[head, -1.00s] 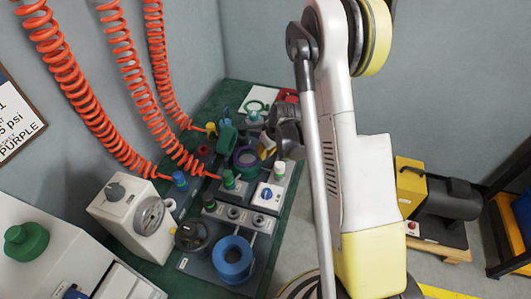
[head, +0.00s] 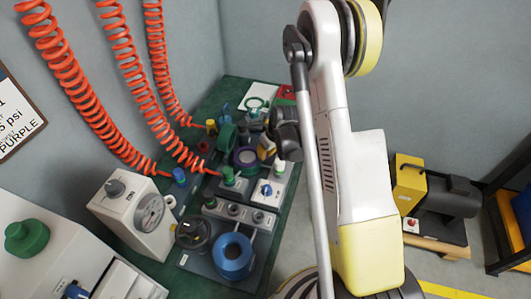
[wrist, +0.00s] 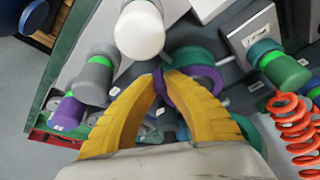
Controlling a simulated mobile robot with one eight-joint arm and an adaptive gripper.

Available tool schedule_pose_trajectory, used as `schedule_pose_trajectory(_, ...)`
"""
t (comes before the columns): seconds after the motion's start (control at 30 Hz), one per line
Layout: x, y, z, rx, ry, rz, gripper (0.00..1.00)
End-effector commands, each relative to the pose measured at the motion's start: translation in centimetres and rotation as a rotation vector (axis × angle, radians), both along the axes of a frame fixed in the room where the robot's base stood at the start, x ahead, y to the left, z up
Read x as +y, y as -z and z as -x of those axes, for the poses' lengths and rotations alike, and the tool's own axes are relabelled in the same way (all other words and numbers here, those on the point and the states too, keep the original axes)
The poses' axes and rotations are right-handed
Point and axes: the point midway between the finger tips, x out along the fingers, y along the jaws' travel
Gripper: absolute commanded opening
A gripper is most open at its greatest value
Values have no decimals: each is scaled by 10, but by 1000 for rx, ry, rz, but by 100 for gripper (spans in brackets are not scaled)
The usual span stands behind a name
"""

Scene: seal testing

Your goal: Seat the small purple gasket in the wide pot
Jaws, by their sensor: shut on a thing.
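In the wrist view my gripper (wrist: 162,76) has its two yellow fingers closed at the tips around a small purple piece (wrist: 158,84), which appears to be the small purple gasket. Most of it is hidden by the fingers. Just right of the tips, partly behind the right finger, is a larger purple ring (wrist: 204,88) beside a green round part (wrist: 190,57). In the head view a purple ring (head: 246,158) lies on a dark fixture, left of my dark gripper body. The fingertips are hidden there. I cannot tell clearly which vessel is the wide pot.
A white-capped post (wrist: 139,32) and a grey post with a green band (wrist: 96,75) stand close to my fingers. Orange coiled hoses (head: 125,80) hang at left. A blue ring (head: 233,257), black knob and grey gauge box (head: 135,215) crowd the front of the green bench.

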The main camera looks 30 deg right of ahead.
Motion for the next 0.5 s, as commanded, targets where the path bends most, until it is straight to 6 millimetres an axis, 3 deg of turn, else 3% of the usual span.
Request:
schedule_pose_trajectory(0.17, 0, 4, 0, 0, 0, 0, 0)
schedule_pose_trajectory(0.2, 0, 4, 0, 0, 0, 0, 14)
schedule_pose_trajectory(0.27, 0, 4, 0, 0, 0, 0, 32)
schedule_pose_trajectory(0.5, 0, 4, 0, 0, 0, 0, 33)
